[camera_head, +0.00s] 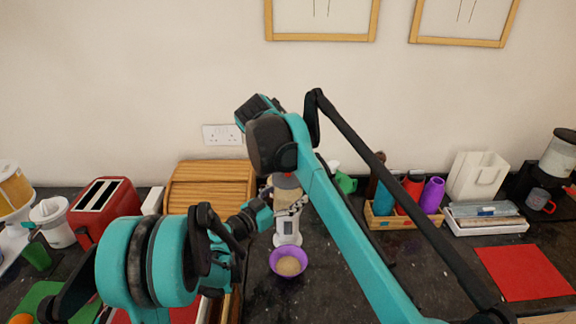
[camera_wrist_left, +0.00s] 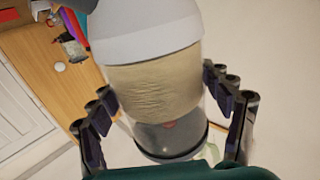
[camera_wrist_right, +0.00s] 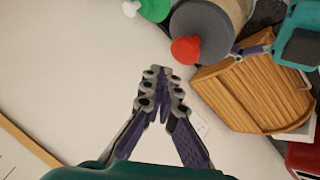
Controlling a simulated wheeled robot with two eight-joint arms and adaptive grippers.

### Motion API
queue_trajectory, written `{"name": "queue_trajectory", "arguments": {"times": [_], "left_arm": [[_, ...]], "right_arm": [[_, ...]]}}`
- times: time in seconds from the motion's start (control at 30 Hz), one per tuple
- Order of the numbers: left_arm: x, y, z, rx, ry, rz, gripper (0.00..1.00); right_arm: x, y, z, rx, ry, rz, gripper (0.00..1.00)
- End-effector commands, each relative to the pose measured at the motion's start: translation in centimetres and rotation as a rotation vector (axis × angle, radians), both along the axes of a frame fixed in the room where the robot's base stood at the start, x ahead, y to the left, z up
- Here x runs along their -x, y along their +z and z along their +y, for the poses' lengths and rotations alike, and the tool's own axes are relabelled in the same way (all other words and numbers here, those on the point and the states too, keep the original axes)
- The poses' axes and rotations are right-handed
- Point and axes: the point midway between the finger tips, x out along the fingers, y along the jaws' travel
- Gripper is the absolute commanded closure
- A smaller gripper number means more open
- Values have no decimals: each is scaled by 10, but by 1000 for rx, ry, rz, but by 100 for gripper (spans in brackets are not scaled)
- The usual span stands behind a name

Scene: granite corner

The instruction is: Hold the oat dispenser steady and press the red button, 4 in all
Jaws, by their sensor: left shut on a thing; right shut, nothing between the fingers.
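The oat dispenser (camera_head: 287,186) stands upright on the counter, a clear oat-filled container on a white base (camera_head: 287,233). My left gripper (camera_head: 284,204) is shut around the container. The left wrist view shows its fingers (camera_wrist_left: 163,98) on both sides of the oats (camera_wrist_left: 155,82). The red button (camera_wrist_right: 185,50) sits on the dark lid (camera_wrist_right: 205,28) in the right wrist view. My right gripper (camera_wrist_right: 163,75) is shut and empty, its tips beside the button and apart from it. In the head view my right arm hides the right fingertips. A purple bowl (camera_head: 300,256) holding oats stands at the dispenser's foot.
A wooden bread bin (camera_head: 210,172) and a red toaster (camera_head: 101,205) stand left of the dispenser. On the right are a wooden crate (camera_head: 388,222) of bottles, a white tray (camera_head: 490,228) and a red mat (camera_head: 524,272). A wall socket (camera_head: 222,134) is behind.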

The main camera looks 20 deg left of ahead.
Motion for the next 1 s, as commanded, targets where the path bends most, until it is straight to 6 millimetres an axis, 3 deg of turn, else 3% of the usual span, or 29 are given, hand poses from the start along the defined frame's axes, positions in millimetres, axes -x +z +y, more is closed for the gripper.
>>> {"name": "queue_trajectory", "arguments": {"times": [0.4,1.0], "left_arm": [[0,0,0,0,0,0,80],[0,0,0,0,0,0,80]], "right_arm": [[0,36,0,0,0,0,100],[0,37,0,0,0,0,100]]}}
